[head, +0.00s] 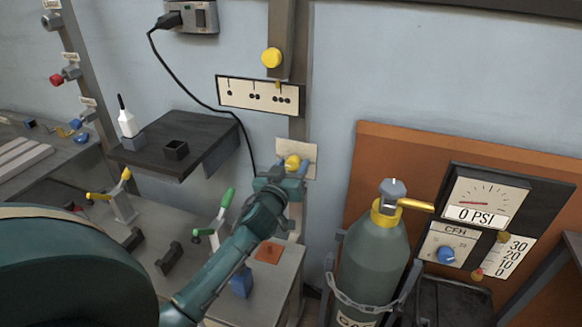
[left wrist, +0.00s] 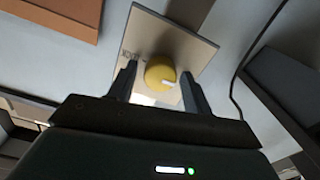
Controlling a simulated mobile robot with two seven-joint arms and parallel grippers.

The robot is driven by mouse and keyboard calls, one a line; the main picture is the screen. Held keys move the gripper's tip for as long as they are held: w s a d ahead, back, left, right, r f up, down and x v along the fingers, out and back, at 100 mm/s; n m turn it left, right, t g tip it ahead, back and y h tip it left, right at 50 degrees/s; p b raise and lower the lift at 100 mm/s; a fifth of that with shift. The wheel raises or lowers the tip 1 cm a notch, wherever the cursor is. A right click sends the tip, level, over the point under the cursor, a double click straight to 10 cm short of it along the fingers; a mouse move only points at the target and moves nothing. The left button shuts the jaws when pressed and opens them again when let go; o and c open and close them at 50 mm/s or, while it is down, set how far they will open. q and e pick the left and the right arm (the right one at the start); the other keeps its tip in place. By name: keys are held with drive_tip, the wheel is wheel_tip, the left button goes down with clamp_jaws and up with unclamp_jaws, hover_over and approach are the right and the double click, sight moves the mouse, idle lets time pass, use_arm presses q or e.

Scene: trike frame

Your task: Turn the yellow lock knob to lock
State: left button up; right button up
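The yellow knob (head: 292,161) sits on a pale plate (head: 310,152) on the grey post, partly hidden by my left gripper in the head view. My left gripper (head: 290,172) is in front of the plate. Its fingers (left wrist: 160,86) are open, one on each side of the knob, with small gaps visible. My right gripper is not in view.
Another yellow knob (head: 271,57) sits higher on the post, above a dotted label plate (head: 259,94). A gas cylinder (head: 372,262) and gauge panel (head: 488,205) stand at right. A dark shelf (head: 205,140) and a bench with green-handled and yellow-handled clamps are at left.

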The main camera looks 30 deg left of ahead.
use_arm(q)
drive_tip(key=c, duration=0.8)
